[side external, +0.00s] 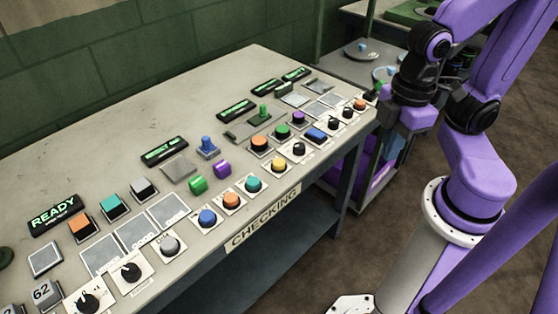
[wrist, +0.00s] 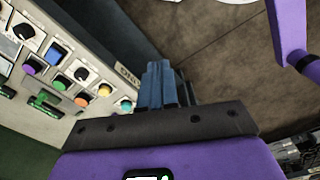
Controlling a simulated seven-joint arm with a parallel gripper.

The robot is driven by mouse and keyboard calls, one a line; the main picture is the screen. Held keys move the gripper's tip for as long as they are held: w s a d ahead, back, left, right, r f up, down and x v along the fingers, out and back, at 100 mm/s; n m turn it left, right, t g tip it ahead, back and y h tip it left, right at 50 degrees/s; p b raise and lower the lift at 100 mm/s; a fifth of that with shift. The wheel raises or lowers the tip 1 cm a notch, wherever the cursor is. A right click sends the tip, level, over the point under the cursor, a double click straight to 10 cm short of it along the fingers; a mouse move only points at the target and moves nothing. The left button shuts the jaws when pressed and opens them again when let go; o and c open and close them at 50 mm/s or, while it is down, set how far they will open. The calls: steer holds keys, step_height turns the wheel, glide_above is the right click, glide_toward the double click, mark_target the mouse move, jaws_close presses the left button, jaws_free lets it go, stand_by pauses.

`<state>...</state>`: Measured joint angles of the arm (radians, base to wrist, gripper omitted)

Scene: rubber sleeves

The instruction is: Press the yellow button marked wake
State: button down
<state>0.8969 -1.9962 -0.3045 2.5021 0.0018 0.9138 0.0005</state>
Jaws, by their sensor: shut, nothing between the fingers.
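The yellow button (side external: 278,163) is a round cap on a white plate near the front edge of the sloping grey console, between the teal button and a black dial. It also shows in the wrist view (wrist: 104,90), left of my fingers. Its label is too small to read. My gripper (side external: 372,96) is at the console's far right end in the side view, well apart from the yellow button. In the wrist view its blue-grey fingers (wrist: 158,66) are together and empty.
The console (side external: 190,95) carries several other controls close by: a teal button (side external: 253,185), an orange button (side external: 259,144), a green button (side external: 283,131) and a black dial (side external: 299,150). A side table (side external: 345,73) with dishes stands behind. The console's upper left surface is bare.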

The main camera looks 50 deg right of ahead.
steer(key=m+t+y, duration=0.4)
steer(key=m+y, duration=0.4)
glide_above(282, 160)
steer(key=shift+f, duration=2.65)
steer(key=shift+f, duration=0.1)
steer(key=shift+f, duration=4.3)
steer(key=shift+f, duration=0.15)
